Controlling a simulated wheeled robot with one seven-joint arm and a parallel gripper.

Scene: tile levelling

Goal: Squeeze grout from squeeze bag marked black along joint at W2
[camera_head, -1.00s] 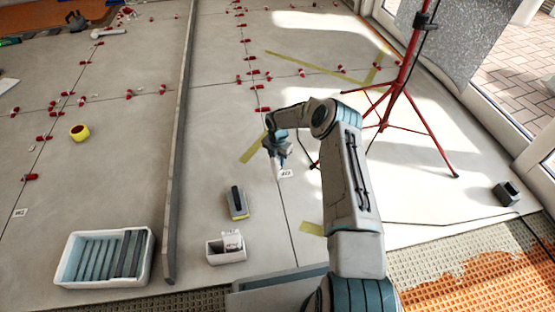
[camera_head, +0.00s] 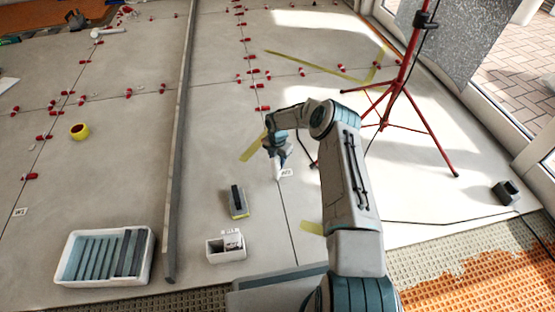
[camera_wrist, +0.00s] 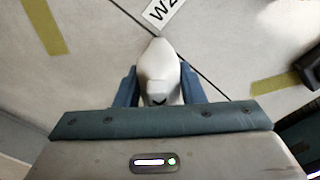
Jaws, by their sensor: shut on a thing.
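My gripper (camera_head: 276,152) is shut on a white squeeze bag (camera_wrist: 160,62), which sits between the two blue fingers in the wrist view. A small dark mark shows on the bag, but I cannot read it. The bag points down at the floor tiles in the head view (camera_head: 279,171). The W2 label (camera_wrist: 163,10) lies on the tile just beyond the bag; it also shows in the head view (camera_head: 286,173). The dark joint (camera_wrist: 205,75) runs diagonally beside the bag and label. I cannot tell whether the bag's tip touches the joint.
A long grey straightedge (camera_head: 176,150) stands left of the arm. A grout float (camera_head: 237,202), a small white box (camera_head: 226,256) and a white tray (camera_head: 60,272) are nearby. A red tripod (camera_head: 395,90) stands to the right. Red levelling clips (camera_head: 255,86) line joints farther back.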

